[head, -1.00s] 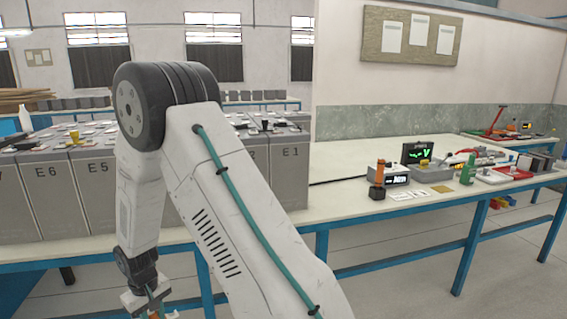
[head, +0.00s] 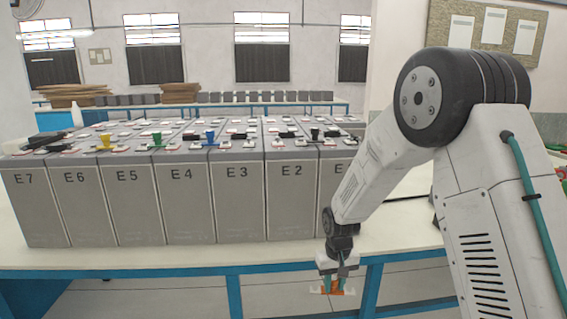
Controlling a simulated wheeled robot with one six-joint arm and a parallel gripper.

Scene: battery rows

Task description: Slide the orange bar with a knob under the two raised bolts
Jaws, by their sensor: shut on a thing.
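My gripper (head: 338,283) hangs low in front of the blue table edge, at the lower right of the picture. It is shut on a small orange piece (head: 337,290), which appears to be the orange bar. Pale bits show at the sides of the piece, and its knob cannot be made out. Grey battery blocks (head: 237,205) stand in rows on the table, with labels running E7 to E2 readable along the front. Small caps and links lie on their tops. The two raised bolts are too small to pick out.
Yellow (head: 105,140), green (head: 157,138) and blue (head: 210,136) upright pieces stand on the battery tops. A white bottle (head: 77,114) is at the back left. A bare strip of table (head: 180,257) lies before the batteries. My arm hides part of the right end.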

